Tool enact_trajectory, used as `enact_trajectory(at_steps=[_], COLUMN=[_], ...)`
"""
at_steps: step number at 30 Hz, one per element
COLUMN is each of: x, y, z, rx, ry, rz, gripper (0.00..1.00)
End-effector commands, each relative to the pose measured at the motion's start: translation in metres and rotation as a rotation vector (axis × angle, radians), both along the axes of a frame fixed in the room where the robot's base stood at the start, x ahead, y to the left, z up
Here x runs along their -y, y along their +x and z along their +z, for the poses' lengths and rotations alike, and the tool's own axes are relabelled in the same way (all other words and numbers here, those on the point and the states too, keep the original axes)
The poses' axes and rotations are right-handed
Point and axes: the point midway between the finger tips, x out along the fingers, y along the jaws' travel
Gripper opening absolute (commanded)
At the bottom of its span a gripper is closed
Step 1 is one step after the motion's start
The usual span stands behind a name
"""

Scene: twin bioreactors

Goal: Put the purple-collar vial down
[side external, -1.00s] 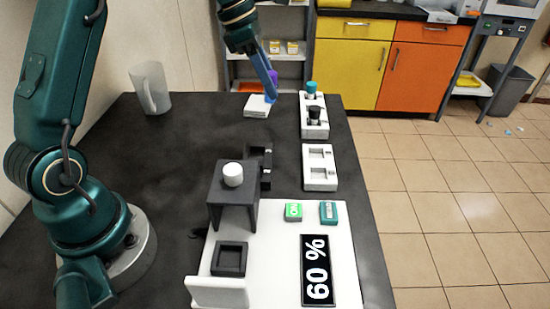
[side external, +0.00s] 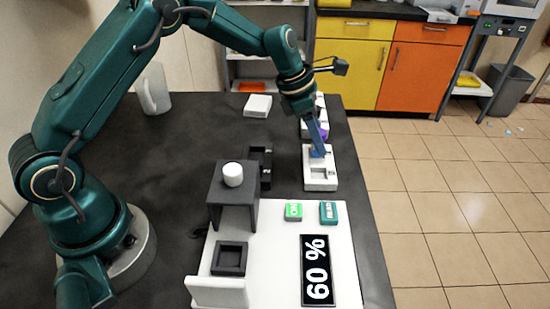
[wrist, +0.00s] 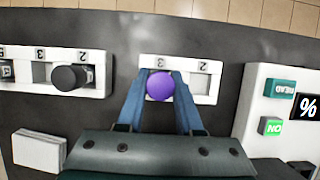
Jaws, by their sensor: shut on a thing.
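The purple-collar vial (wrist: 160,87) is between my fingers in the wrist view, only its round purple top showing. In the side view a bit of purple (side external: 323,135) shows beside the fingers. My gripper (side external: 318,152) is shut on it; it also shows in the wrist view (wrist: 161,92). The vial is at the slot marked 3 of the white two-slot rack (side external: 320,186), seen too in the wrist view (wrist: 212,98). The slot marked 2 is empty. The vial's lower part is hidden, so I cannot tell whether it touches the slot floor.
Another white rack (wrist: 20,86) with a black-capped vial (wrist: 68,78) stands close by. A white block (side external: 257,106), a clear jug (side external: 152,90), a dark stand with a white knob (side external: 232,175), a green button (side external: 293,211) and a "60 %" display (side external: 316,270) are around.

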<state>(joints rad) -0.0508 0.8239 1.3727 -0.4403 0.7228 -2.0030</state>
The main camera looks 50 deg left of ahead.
Motion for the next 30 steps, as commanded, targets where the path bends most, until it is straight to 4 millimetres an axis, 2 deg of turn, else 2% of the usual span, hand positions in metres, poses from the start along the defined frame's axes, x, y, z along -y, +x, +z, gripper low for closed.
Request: enact_trajectory(at_steps=[13,14,15,16,26,30], x=[0.000,0.000,0.000,0.000,0.000,-0.003], y=[0.000,0.000,0.000,0.000,0.000,-0.002], z=[-0.009,-0.008,-0.008,-0.008,-0.006,0.005], rx=[0.001,0.001,0.002,0.001,0.002,0.005], ry=[0.001,0.001,0.000,0.001,0.001,0.001], rz=[-0.001,-0.001,-0.001,-0.001,0.000,0.001], gripper=[0.00,0.42,0.58,0.65,0.65,0.65])
